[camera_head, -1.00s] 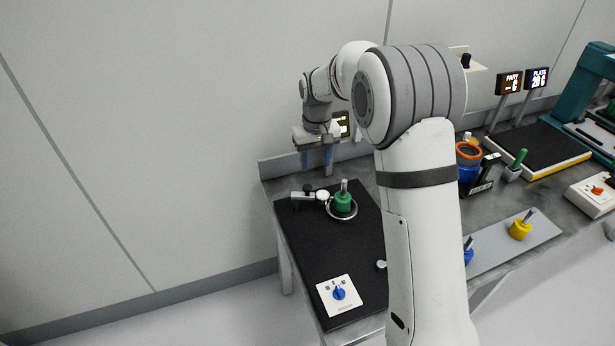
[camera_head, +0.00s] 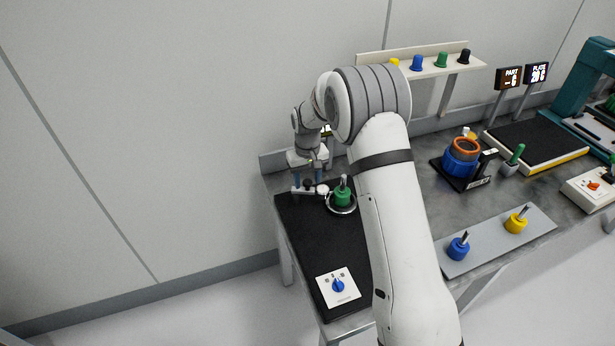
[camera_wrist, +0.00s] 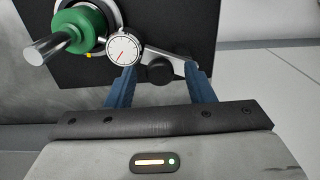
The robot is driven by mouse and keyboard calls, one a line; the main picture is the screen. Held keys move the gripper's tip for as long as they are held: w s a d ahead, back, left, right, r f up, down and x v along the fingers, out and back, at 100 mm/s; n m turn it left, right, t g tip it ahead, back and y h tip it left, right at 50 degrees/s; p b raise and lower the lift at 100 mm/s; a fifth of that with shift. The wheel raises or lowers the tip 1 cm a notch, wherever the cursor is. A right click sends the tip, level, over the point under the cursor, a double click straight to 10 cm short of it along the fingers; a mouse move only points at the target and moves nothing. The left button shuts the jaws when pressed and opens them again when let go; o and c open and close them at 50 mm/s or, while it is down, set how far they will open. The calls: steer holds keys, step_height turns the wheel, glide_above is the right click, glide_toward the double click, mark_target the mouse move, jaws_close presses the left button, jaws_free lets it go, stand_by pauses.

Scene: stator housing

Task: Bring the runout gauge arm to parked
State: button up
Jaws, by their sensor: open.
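The runout gauge arm (camera_wrist: 182,63) is a light grey bar with a white dial gauge (camera_wrist: 123,51) at one end and a black knob (camera_wrist: 160,72) on it. In the head view the gauge arm (camera_head: 302,190) lies at the back left of the black mat, its dial (camera_head: 322,190) beside the green part (camera_head: 342,196). The green part with its metal shaft also shows in the wrist view (camera_wrist: 82,28). My gripper (camera_wrist: 160,80) is open, its two blue fingers either side of the black knob. Whether either finger touches the arm I cannot tell.
The black mat (camera_head: 310,240) holds a white panel with a blue knob (camera_head: 338,286) at its front. To the right, a grey plate (camera_head: 490,243) bears blue and yellow parts. A wall shelf (camera_head: 425,68) carries several coloured pieces. The mat's middle is clear.

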jaws_close()
stand_by(0.5)
